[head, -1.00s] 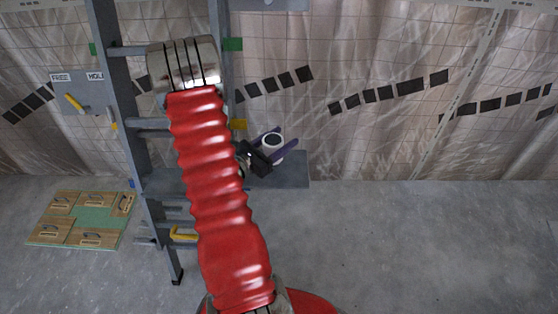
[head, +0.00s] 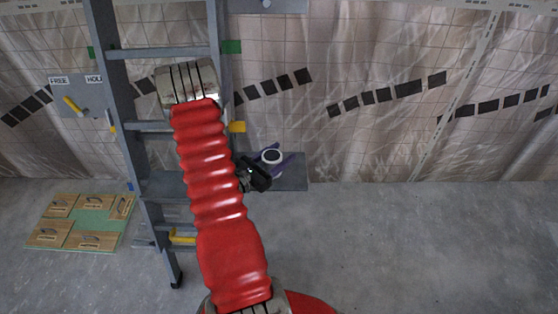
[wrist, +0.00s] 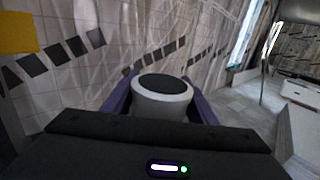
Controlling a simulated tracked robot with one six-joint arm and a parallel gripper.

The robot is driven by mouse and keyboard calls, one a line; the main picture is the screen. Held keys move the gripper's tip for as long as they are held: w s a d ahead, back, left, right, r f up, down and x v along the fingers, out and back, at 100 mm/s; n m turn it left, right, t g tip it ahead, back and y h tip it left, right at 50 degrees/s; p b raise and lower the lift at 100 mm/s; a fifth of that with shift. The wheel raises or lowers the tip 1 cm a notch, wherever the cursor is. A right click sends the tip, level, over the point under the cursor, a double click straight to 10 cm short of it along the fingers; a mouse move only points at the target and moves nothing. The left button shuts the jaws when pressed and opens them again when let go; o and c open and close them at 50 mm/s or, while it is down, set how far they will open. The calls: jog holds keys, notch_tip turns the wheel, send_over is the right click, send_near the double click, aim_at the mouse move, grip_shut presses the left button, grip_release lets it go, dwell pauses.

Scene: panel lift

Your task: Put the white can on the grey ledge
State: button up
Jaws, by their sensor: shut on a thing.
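The white can (head: 271,157) has a dark round top and sits upright between the purple fingers of my gripper (head: 276,163). In the wrist view the can (wrist: 160,103) stands between the two fingers (wrist: 160,98), which are shut on it. The grey ledge (head: 296,180) shows in the head view just below and around the gripper, to the right of the ladder. The can appears over the ledge. I cannot tell whether its base touches the ledge, as the base is hidden.
A grey ladder (head: 117,100) stands left of the ledge, partly behind my red arm. A yellow block (head: 237,127) is above the gripper. Wooden pieces with handles lie on a green board (head: 92,218) at the left. The floor at the right is clear.

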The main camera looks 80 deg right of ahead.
aim_at(265, 168)
jog(key=shift+f, duration=0.8)
jog(key=shift+f, duration=0.1)
jog(key=o, duration=1.2)
jog(key=shift+o, duration=0.2)
jog(key=shift+w+a, duration=0.1)
jog(key=shift+v, duration=5.9)
